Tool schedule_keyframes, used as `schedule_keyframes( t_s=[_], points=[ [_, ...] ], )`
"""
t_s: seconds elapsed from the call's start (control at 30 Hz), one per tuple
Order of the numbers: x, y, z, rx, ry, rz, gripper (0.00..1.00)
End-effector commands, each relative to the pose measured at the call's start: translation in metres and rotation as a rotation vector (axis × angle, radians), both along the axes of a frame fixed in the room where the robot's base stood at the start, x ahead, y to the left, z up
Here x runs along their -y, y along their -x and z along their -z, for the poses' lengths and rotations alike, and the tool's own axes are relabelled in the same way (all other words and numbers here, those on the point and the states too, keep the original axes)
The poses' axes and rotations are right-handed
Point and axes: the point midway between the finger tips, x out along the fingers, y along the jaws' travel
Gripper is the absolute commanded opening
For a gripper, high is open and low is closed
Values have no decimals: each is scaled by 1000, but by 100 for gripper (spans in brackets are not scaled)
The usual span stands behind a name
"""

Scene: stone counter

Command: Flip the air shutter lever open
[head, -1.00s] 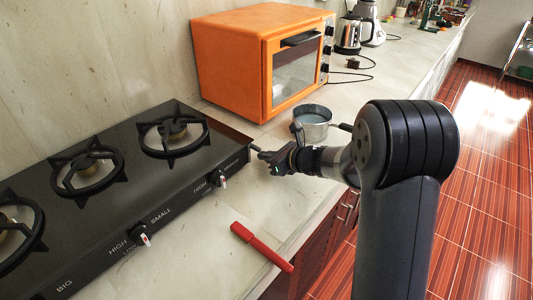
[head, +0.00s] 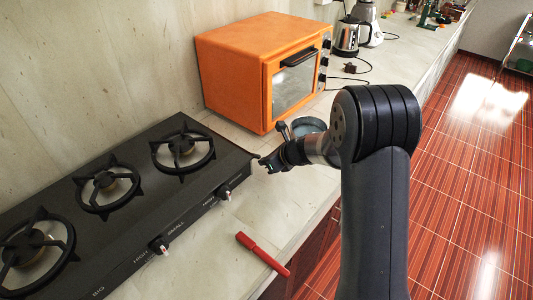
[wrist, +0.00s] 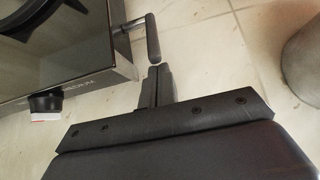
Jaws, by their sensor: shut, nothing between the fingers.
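The black gas stove (head: 130,215) lies on the counter at the left. In the wrist view the air shutter lever (wrist: 152,38) is a dark cranked rod. It sticks out from the stove's end (wrist: 122,55) and bends toward my gripper. In the head view the lever is too small to make out clearly. My gripper (head: 264,164) is just off the stove's right end. Its fingers are shut and empty. In the wrist view the fingertips (wrist: 158,70) are right at the lever's free end; I cannot tell whether they touch.
A metal pot (head: 309,124) stands behind my gripper, partly hidden by the arm. The orange oven (head: 235,75) is behind the stove's right end. A red stick-like object (head: 262,253) lies in front of the stove. Stove knobs (head: 160,245) face the front edge.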

Motion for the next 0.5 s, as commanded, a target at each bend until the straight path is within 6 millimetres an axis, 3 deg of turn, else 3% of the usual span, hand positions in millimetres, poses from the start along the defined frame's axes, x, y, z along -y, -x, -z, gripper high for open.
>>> schedule_keyframes(
  t_s=[0.5],
  points=[
    [-10,-7,-35,1,0,-2,0]
  ],
)
